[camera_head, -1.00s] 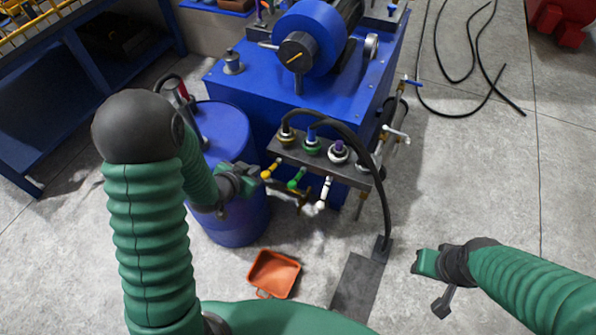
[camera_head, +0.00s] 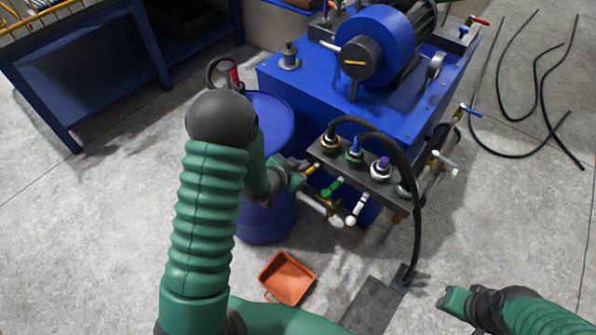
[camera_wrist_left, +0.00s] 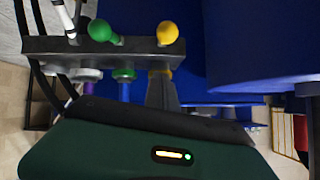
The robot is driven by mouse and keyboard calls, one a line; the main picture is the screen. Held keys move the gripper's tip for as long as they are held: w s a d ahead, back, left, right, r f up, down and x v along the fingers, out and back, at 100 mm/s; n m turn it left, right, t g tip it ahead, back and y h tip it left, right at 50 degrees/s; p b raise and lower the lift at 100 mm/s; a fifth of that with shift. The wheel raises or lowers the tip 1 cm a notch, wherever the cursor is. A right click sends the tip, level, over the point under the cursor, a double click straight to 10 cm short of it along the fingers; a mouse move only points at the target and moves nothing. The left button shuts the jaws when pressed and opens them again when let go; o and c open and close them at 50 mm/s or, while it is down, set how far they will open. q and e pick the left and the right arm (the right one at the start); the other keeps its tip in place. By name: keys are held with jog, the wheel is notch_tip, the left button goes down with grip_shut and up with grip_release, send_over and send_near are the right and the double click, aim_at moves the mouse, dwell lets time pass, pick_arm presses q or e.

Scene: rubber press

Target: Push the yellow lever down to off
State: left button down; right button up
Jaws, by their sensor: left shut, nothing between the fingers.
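The yellow lever (camera_head: 312,168) is the leftmost of three levers on the front of the grey valve bar (camera_head: 352,172). In the left wrist view its round yellow knob (camera_wrist_left: 170,33) stands out from the bar. My left gripper (camera_head: 303,168) is shut and empty, right beside the yellow lever. In the left wrist view its dark fingertips (camera_wrist_left: 161,78) point at the bar near this lever; I cannot tell whether they touch. My right gripper (camera_head: 451,299) is low on the right, well away from the levers; its jaw state is unclear.
The green lever (camera_head: 332,188) and white lever (camera_head: 357,208) sit close to the right of the yellow one. Black hoses arch over the bar. A blue barrel (camera_head: 265,215) stands behind my left arm. An orange tray (camera_head: 287,278) lies on the floor below.

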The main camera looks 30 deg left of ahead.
aim_at(309, 172)
pick_arm(q)
jog(key=f, duration=0.1)
jog(key=w+f+b, duration=0.1)
jog(key=f, duration=0.1)
jog(key=w+f+b, duration=0.1)
jog(key=f, duration=0.1)
jog(key=shift+w, duration=0.25)
jog(key=shift+s+a+f, duration=0.1)
jog(key=shift+s+f, duration=0.1)
jog(key=shift+f, duration=0.15)
jog(key=shift+a, duration=0.15)
jog(key=shift+f, duration=0.15)
